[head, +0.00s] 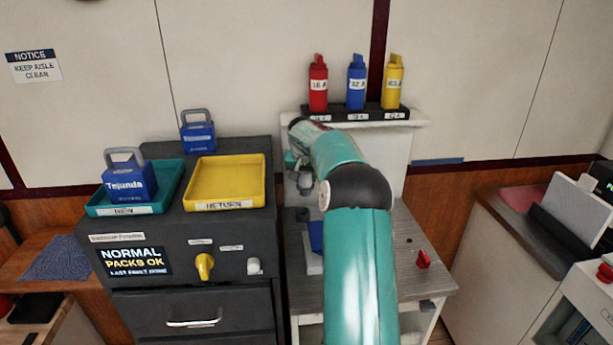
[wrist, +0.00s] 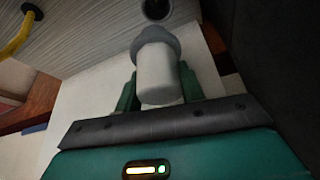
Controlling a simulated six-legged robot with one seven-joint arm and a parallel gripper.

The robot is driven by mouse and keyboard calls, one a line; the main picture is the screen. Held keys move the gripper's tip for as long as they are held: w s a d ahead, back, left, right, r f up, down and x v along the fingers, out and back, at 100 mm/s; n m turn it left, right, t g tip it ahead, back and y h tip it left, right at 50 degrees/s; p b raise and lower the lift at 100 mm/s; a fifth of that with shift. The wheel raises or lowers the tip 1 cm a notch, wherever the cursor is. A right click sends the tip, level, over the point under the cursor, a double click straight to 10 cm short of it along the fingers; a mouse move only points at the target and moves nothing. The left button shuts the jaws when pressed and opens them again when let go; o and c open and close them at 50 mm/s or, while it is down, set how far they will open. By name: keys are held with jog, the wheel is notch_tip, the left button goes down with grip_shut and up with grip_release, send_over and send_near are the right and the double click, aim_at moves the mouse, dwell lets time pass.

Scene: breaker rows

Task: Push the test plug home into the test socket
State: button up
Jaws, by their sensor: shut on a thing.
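The test plug (wrist: 158,78), a white cylinder with a grey collar, sits between the two green fingers of my gripper (wrist: 159,88) in the wrist view. My gripper is shut on it. A dark round opening in a grey ring, likely the test socket (wrist: 156,9), shows at the top edge, beyond the collar and apart from it in the picture. In the head view my gripper (head: 302,180) is at the left edge of the white stand, partly hidden by my arm. I cannot make out the plug clearly there.
A black cabinet left of my arm bears a yellow tray (head: 188,190) and a teal tray (head: 177,183) with a blue pack (head: 130,181). Red, blue and yellow breakers (head: 394,82) stand on the shelf behind. A small red piece (head: 423,260) lies on the bench right of my arm.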

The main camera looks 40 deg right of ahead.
aim_at(302, 191)
jog(key=f, duration=0.1)
jog(key=w+f, duration=0.2)
jog(key=f, duration=0.1)
jog(key=shift+a, duration=0.3)
jog(key=shift+s+f, duration=0.15)
jog(key=shift+s, duration=0.2)
jog(key=shift+s+a+f, duration=0.1)
jog(key=shift+s, duration=0.25)
jog(key=shift+w+f, duration=0.35)
jog(key=shift+f, duration=0.45)
jog(key=shift+s, duration=0.25)
jog(key=shift+w+f, duration=0.15)
jog(key=shift+s, duration=0.2)
jog(key=shift+w, duration=0.1)
